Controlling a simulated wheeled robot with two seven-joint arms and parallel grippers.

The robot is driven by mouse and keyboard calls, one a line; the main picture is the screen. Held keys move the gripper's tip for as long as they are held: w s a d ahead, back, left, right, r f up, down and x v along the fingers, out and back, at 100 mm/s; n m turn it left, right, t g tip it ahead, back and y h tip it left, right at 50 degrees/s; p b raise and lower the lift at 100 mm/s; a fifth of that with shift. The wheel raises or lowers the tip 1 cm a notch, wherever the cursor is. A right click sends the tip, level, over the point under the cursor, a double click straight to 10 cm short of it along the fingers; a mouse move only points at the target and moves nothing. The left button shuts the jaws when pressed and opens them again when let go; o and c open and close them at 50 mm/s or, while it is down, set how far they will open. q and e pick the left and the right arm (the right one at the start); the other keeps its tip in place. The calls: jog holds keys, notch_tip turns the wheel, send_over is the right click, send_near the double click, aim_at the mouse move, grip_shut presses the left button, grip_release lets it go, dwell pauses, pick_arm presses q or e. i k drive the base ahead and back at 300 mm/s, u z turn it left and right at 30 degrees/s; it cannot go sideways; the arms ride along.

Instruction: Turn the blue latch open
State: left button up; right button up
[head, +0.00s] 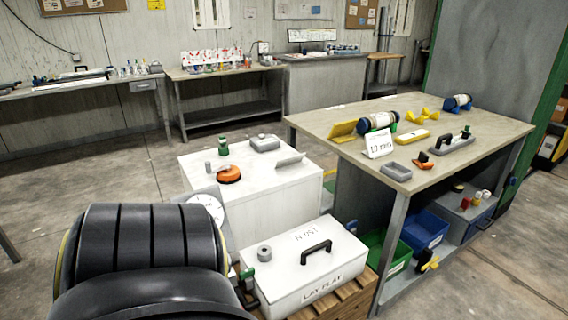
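I cannot make out a blue latch in the head view. A white case (305,268) marked "LAY FLAT" stands low at the front, lid shut, with a black handle (316,251) on top. A small green fitting (264,253) is at its left end, and a grey ring lies on the lid. Two liner tubes with blue ends, a nearer one (378,122) and a farther one (458,102), lie on the right table. Neither gripper is in view. A large black ribbed part, apparently of my own arm, covers the lower left and hides what is behind it.
A white cabinet (250,205) with an orange disc (229,174) on top stands behind the case. The right table (480,150) bears yellow stands and a card. Green and blue bins (424,230) sit on its lower shelf. The floor at left (90,180) is clear.

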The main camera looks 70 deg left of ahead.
aim_at(350, 225)
jog(key=u, duration=0.2)
jog(key=i, duration=2.1)
jog(key=u, duration=2.25)
